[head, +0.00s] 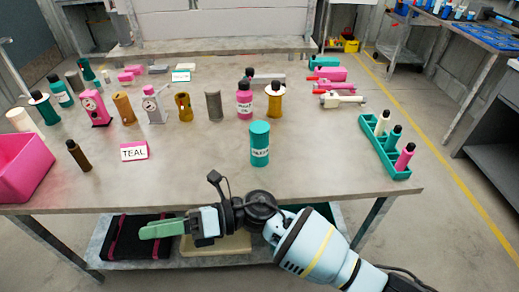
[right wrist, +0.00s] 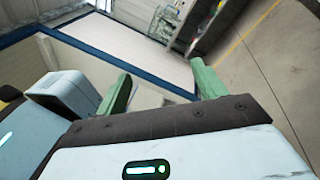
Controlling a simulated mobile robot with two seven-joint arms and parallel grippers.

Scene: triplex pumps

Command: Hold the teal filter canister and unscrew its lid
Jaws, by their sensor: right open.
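My left gripper is in neither view.
A pink bin (head: 22,168) sits at the table's left edge, with a dark brown bottle (head: 78,155) beside it. A green rack (head: 384,150) with several bottles stands at the right. Several bottles and pump parts fill the back. The tabletop around the canister is clear.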

